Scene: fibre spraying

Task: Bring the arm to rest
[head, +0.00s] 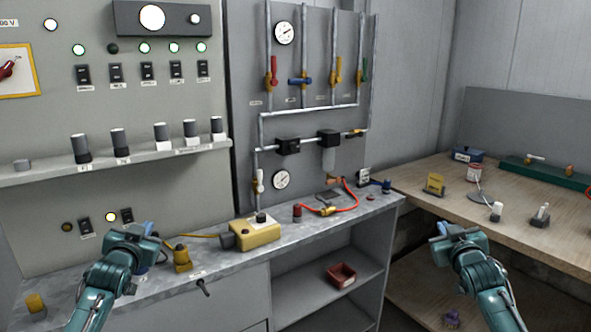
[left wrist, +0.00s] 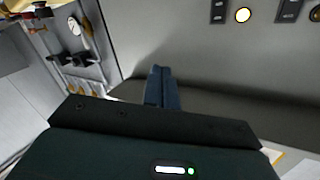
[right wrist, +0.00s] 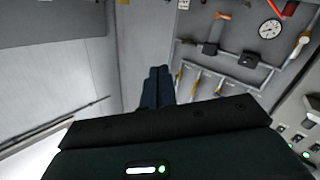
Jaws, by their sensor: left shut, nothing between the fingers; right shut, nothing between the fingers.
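My left gripper (head: 149,229) is in the lower left of the head view, in front of the control panel and over the grey counter. Its blue fingers (left wrist: 160,88) are together and empty in the left wrist view. My right gripper (head: 441,229) is in the lower right of the head view, near the front edge of the wooden bench. Its fingers (right wrist: 157,87) are together and empty in the right wrist view. Both arms are raised and apart from each other.
The grey counter (head: 225,275) carries a yellow box (head: 257,234) and a red hose (head: 345,204). Pipes with coloured valves (head: 272,75) are on the wall behind. The wooden bench (head: 405,178) at right holds small items. A red bin (head: 341,275) sits on the shelf below.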

